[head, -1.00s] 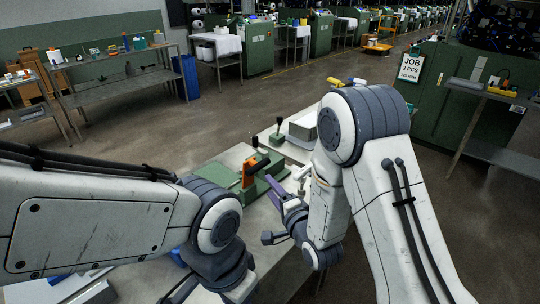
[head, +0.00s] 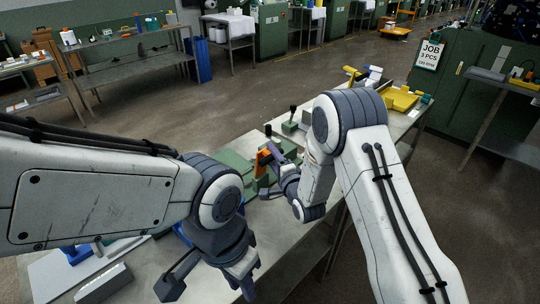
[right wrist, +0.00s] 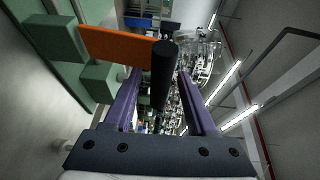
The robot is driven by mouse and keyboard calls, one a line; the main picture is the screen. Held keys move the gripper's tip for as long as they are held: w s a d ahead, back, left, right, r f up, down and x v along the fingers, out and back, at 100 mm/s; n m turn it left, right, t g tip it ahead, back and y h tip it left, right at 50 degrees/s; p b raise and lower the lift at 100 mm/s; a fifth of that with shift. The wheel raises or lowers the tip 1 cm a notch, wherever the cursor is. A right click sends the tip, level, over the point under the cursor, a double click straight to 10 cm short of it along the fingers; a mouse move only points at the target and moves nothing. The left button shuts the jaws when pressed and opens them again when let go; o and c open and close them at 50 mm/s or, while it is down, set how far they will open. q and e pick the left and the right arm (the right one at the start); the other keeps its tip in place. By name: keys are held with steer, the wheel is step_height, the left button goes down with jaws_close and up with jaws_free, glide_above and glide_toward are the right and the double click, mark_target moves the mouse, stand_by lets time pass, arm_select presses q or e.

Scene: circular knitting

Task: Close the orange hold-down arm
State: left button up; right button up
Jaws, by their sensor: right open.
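The orange hold-down arm (head: 263,162) stands roughly upright on a green fixture (head: 236,162) on the bench, partly hidden by my right gripper. In the right wrist view the orange arm (right wrist: 118,45) runs from the green blocks to a black handle (right wrist: 163,75). My right gripper (right wrist: 160,80) is open, its purple fingers on either side of that handle; I cannot tell whether they touch it. In the head view the right gripper (head: 273,156) is beside the orange arm. My left gripper (head: 208,288) is open and empty low in the view, over the bench's near side.
The bench (head: 285,238) has bare metal in front of the fixture. A yellow tray (head: 400,98) lies at the far end. Blue and grey parts (head: 103,284) lie at the near left.

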steer(key=shift+a, duration=0.1)
jaws_close()
steer(key=shift+f, duration=0.1)
steer(key=shift+s+f, duration=0.1)
steer(key=shift+f, duration=0.1)
stand_by(1.0)
